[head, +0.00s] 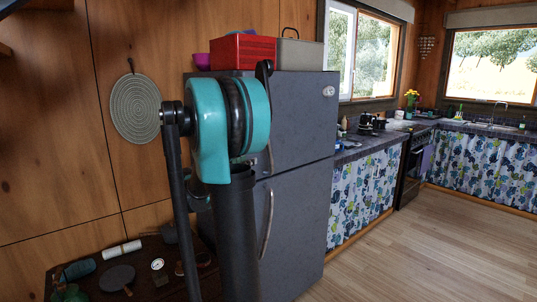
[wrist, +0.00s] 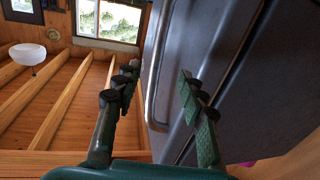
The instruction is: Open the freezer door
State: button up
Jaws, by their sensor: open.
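The fridge-freezer is dark grey, with an upper door (head: 300,120) and a lower door (head: 295,230), both closed in the head view. The lower door has a long curved handle (head: 267,222) near its left edge. The upper door's handle is mostly hidden behind my arm. In the wrist view my gripper (wrist: 157,82) is open, its fingers apart and empty. A metal bar handle (wrist: 152,75) on a grey door (wrist: 180,45) shows between the fingers in the picture. I cannot tell whether it lies within their reach. In the head view my arm hides the gripper.
A red box (head: 243,51) and a beige case (head: 300,54) sit on the fridge. A low dark table (head: 88,288) with several small items stands at the lower left. A counter with patterned curtains (head: 360,190) runs right of the fridge. The wooden floor (head: 420,250) at right is clear.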

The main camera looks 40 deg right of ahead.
aim_at(269, 152)
jog(key=x, duration=1.4)
jog(key=shift+d, duration=0.1)
jog(key=shift+s, duration=0.1)
grip_shut()
